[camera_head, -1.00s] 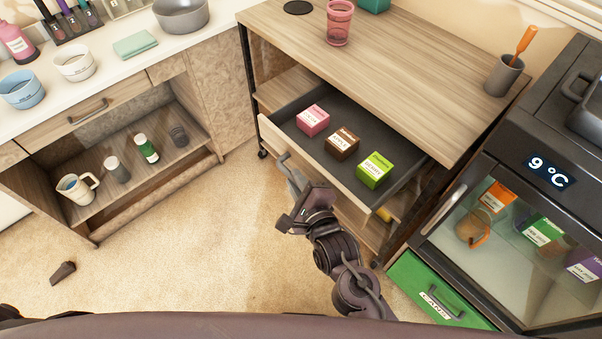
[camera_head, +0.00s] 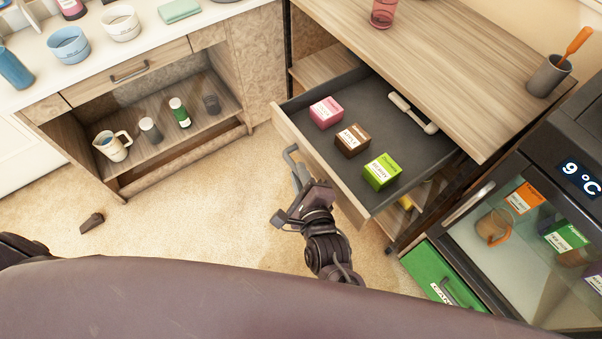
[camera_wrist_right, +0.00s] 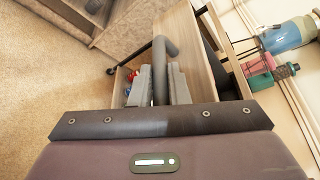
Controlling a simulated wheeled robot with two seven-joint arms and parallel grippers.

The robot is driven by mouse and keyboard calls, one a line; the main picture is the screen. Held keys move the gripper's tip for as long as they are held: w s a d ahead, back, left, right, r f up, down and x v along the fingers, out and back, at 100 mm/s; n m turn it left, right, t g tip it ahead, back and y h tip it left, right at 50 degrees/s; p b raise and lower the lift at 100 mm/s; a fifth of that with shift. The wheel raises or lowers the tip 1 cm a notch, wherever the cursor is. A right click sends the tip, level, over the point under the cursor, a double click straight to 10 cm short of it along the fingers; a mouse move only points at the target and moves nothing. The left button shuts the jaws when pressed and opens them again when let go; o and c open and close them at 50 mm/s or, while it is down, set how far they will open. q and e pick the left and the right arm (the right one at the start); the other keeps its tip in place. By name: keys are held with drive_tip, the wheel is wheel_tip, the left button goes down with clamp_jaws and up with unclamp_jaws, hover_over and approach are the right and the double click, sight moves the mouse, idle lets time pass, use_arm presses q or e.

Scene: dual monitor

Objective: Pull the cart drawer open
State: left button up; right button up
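The cart (camera_head: 440,50) is a wood-topped cart, and its drawer (camera_head: 436,148) stands well out from under the top. The dark drawer floor shows, with a pink box (camera_head: 326,112), a brown box (camera_head: 352,140), a green box (camera_head: 382,171) and a white handled item (camera_head: 413,112) in it. The grey bar handle (camera_head: 291,158) is on the drawer front. My right gripper (camera_head: 302,182) is at this handle. In the right wrist view the handle (camera_wrist_right: 162,62) passes between the two fingers, which close on it.
A black cooler (camera_head: 520,225) reading 9 °C and a green drawer (camera_head: 432,277) stand right of the cart. A counter (camera_head: 130,75) with a shelf is at left. A dark wedge (camera_head: 92,222) lies on the open carpet. A cup (camera_head: 548,76) stands on the cart top.

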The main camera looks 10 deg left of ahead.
drive_tip(key=o, duration=0.4)
drive_tip(key=v, duration=0.8)
idle(0.5)
